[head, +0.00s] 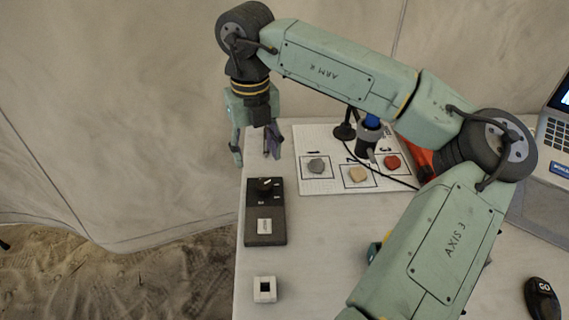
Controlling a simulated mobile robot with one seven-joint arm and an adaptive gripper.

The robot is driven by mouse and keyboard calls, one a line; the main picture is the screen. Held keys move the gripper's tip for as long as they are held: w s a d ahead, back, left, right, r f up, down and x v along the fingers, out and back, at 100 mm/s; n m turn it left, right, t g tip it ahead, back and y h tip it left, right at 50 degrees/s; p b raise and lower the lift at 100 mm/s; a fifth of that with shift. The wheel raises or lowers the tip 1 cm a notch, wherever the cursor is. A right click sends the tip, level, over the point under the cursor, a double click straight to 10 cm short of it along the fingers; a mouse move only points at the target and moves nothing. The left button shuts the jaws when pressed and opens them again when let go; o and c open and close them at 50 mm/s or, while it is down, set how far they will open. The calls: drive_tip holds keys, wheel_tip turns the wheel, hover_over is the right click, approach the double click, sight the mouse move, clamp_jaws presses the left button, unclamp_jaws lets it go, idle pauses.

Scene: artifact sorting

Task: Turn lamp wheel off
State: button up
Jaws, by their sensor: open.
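A black control box (265,232) lies near the left edge of the white table. A dark round knob (264,186) sits on its far end, with small white marks beside it; this looks like the lamp wheel. Its exact setting is too small to read. My gripper (255,155) is open and empty, just beyond the far end of the box, fingers pointing down. It appears apart from the knob. A black stand with a blue and grey head (368,135), possibly the lamp, stands partly hidden behind my arm.
A white board (318,184) holds grey (317,165), tan (357,174) and red (392,163) pieces in marked squares. A small white block (264,289) lies at the front left. A laptop (553,133) and black mouse (542,298) are at the right. A dark cable crosses the board.

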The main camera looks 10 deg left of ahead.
sight(264, 183)
drive_tip(key=f, duration=0.3)
drive_tip(key=f+p, duration=0.1)
drive_tip(key=f, duration=0.3)
drive_tip(key=w+f+p, duration=0.1)
drive_tip(key=f, duration=0.2)
drive_tip(key=shift+d+f, duration=0.35)
drive_tip(key=shift+c, duration=0.3)
drive_tip(key=c, duration=1.1)
drive_tip(key=shift+f+b, duration=0.1)
drive_tip(key=shift+b, duration=0.2)
